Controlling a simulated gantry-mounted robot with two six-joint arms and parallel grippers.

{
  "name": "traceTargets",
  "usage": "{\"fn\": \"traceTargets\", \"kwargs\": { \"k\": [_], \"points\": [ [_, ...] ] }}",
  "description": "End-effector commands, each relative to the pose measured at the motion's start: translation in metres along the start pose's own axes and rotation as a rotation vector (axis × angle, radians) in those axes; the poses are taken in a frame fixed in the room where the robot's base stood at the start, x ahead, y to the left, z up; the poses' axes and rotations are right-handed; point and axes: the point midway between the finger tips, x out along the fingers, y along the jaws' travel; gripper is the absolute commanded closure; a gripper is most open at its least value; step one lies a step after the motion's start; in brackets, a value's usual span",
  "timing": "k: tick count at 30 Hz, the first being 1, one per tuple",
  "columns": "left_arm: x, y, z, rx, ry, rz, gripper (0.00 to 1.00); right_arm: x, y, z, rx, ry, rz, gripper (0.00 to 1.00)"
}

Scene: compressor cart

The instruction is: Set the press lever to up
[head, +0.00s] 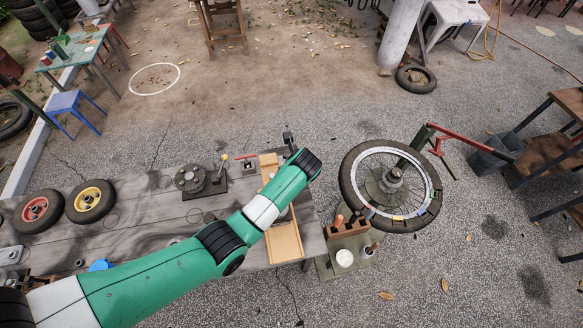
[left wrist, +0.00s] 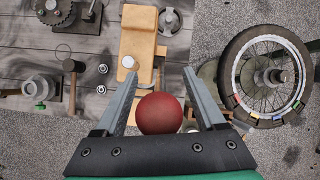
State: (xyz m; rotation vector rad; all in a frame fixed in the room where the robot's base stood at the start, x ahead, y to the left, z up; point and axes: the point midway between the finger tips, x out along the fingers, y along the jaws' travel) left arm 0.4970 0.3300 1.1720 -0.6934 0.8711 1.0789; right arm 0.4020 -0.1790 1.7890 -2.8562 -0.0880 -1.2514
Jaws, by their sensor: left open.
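A round red knob (left wrist: 160,113), which looks like the press lever's end, shows large in the left wrist view. My left gripper (left wrist: 158,74) is open with one finger on each side of it, and a gap shows on both sides. The lever's shaft is hidden, so I cannot tell its angle. A tan block (left wrist: 138,45) with metal parts beside it lies beyond the fingers. In the head view my left arm reaches over the workbench (head: 130,230) and hides the knob and fingers. My right gripper is not in view.
A spoked wheel (head: 349,192) on a stand is just right of the bench. A geared device (head: 193,178) stands left of the tan board (head: 284,245). A mallet (left wrist: 68,65) and a round metal fixture (left wrist: 40,88) lie left of the gripper. Two small wheels (head: 89,201) rest at the bench's left.

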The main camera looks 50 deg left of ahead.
Motion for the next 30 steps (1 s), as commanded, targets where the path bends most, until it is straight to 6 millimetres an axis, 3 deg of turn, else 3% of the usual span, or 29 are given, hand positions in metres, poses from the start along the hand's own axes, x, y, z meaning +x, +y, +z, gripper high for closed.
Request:
{"fn": "traceTargets", "kwargs": {
  "k": [9,15,30],
  "points": [
    [-0.072,-0.001,0.0,0.001,-0.002,-0.005,0.28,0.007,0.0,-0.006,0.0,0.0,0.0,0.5],
    [-0.102,-0.001,0.0,0.001,-0.001,-0.003,0.28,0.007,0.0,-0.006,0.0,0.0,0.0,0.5],
    [-0.107,0.0,0.0,0.0,0.0,0.0,0.28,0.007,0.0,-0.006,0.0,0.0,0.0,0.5]
  ]
}}
